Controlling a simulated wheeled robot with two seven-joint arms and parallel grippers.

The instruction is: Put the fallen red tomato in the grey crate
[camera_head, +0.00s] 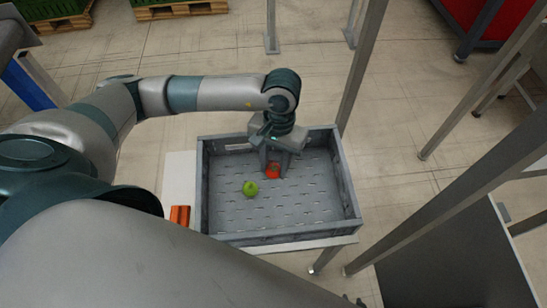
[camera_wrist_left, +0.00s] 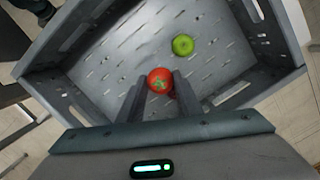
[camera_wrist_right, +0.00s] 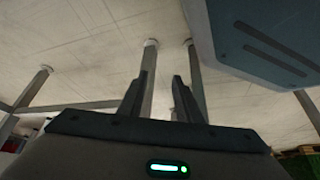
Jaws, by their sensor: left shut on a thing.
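The red tomato (camera_head: 273,170) is between the fingertips of my left gripper (camera_head: 274,168), inside the walls of the grey crate (camera_head: 345,190). In the left wrist view, the tomato (camera_wrist_left: 160,80) shows between the two fingers, which are shut on it, with the crate floor (camera_wrist_left: 110,62) beyond. I cannot tell whether the tomato touches the floor. My right gripper (camera_wrist_right: 160,85) shows only in the right wrist view. Its two fingers are apart with nothing between them.
A green apple-like fruit (camera_head: 250,188) lies in the crate, left of the tomato; it also shows in the left wrist view (camera_wrist_left: 183,45). The crate stands on a light table (camera_head: 180,175) beside an orange object (camera_head: 180,215). Metal posts (camera_head: 362,70) rise at the right.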

